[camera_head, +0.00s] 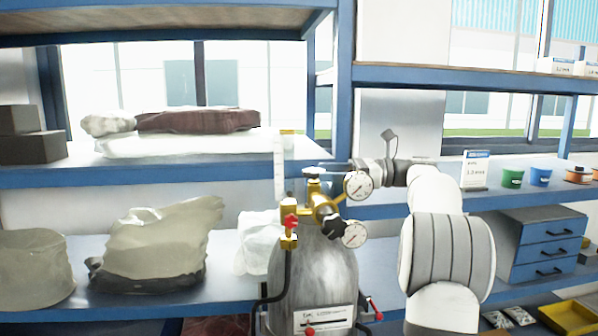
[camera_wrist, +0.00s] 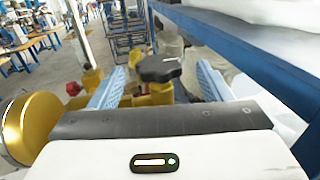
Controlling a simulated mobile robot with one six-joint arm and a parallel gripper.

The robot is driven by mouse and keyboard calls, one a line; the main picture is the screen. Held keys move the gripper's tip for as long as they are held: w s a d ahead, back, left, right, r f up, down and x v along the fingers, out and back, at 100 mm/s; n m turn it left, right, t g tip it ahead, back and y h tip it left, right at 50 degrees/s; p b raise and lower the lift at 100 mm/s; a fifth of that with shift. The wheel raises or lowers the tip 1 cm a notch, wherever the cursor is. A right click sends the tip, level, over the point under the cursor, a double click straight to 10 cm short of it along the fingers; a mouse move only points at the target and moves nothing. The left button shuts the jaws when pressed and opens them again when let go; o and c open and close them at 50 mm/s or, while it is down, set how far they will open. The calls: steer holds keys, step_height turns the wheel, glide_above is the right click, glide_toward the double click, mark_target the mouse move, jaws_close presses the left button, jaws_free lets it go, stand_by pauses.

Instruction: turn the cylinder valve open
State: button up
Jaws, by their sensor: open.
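A grey gas cylinder (camera_head: 313,277) stands in front of the shelves in the head view, with brass valve and regulator fittings (camera_head: 318,198) on top. In the wrist view, a dark lobed handwheel (camera_wrist: 160,67) sits above the brass valve body (camera_wrist: 155,95). My gripper (camera_head: 318,168) reaches in from the right at the cylinder's top. In the wrist view its blue fingers (camera_wrist: 160,84) are open, one on each side of the handwheel. Whether either finger touches it, I cannot tell. In the head view the fingers partly hide the handwheel.
Two pressure gauges (camera_head: 357,185) (camera_head: 354,234) and a black knob (camera_head: 334,227) sit close below my gripper. A red knob (camera_head: 291,221) and a black hose (camera_head: 285,272) are at the left. A blue shelf edge (camera_wrist: 235,45) runs along the right in the wrist view.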

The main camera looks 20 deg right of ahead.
mark_target(306, 170)
steer(key=p+x, duration=0.1)
steer(key=x, duration=0.4)
steer(key=shift+w+a, duration=0.15)
steer(key=shift+a, duration=0.2)
steer(key=shift+c, duration=0.2)
steer(key=c, duration=0.9)
steer(key=shift+r+p, duration=0.1)
steer(key=shift+p, duration=0.2)
